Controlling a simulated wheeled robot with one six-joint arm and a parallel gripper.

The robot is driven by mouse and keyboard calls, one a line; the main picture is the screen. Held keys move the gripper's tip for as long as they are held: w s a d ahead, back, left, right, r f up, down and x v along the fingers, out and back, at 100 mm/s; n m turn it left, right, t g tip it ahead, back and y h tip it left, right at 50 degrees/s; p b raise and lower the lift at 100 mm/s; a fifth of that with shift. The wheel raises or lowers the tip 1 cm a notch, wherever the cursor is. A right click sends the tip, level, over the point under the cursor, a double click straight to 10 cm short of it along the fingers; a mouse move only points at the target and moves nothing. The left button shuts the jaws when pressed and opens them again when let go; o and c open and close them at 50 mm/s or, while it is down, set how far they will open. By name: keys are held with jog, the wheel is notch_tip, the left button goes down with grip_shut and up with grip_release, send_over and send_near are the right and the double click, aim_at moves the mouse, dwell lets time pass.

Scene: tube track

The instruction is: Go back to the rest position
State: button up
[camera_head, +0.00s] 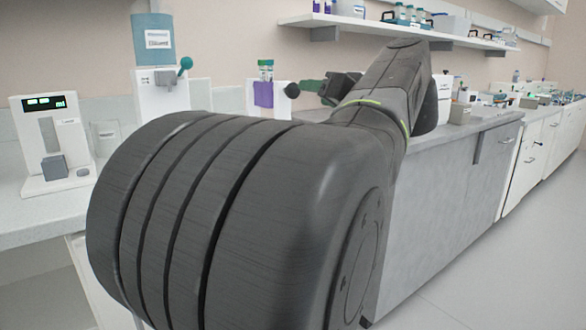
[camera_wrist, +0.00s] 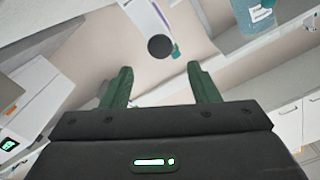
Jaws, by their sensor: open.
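My gripper (camera_wrist: 163,75) shows in the wrist view with its two green fingers spread apart and nothing between them. In the head view the gripper (camera_head: 312,87) is partly hidden behind my arm, near a white stand with a dark knob. My dark arm fills the middle of the head view and hides much of the bench behind it. In the wrist view a dark round knob (camera_wrist: 160,46) lies beyond the fingertips, apart from them.
A white device with a green display (camera_head: 58,145) stands on the left bench. A dispenser with a blue container (camera_head: 153,45) is behind my arm. A purple tube holder (camera_head: 264,94) stands close to the gripper. A wall shelf (camera_head: 400,30) hangs above. The floor at right (camera_head: 500,270) is clear.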

aim_at(295, 91)
jog(key=p+v, duration=0.1)
jog(key=v, duration=0.6)
jog(key=b+x, duration=0.2)
jog(key=x, duration=1.3)
jog(key=shift+s+b, duration=0.1)
jog(key=shift+b, duration=0.3)
jog(key=shift+s+d+r+m+p, duration=0.1)
jog(key=shift+m+p, duration=0.3)
jog(key=shift+m, duration=0.1)
jog(key=shift+s+d+r+m+p, duration=0.1)
jog(key=shift+m+p, duration=0.25)
jog(key=shift+m, duration=0.15)
jog(key=m+p, duration=1.1)
jog(key=p, duration=0.3)
jog(key=shift+p, duration=0.35)
jog(key=m+p, duration=0.2)
jog(key=shift+f+p, duration=0.2)
jog(key=shift+p, duration=0.1)
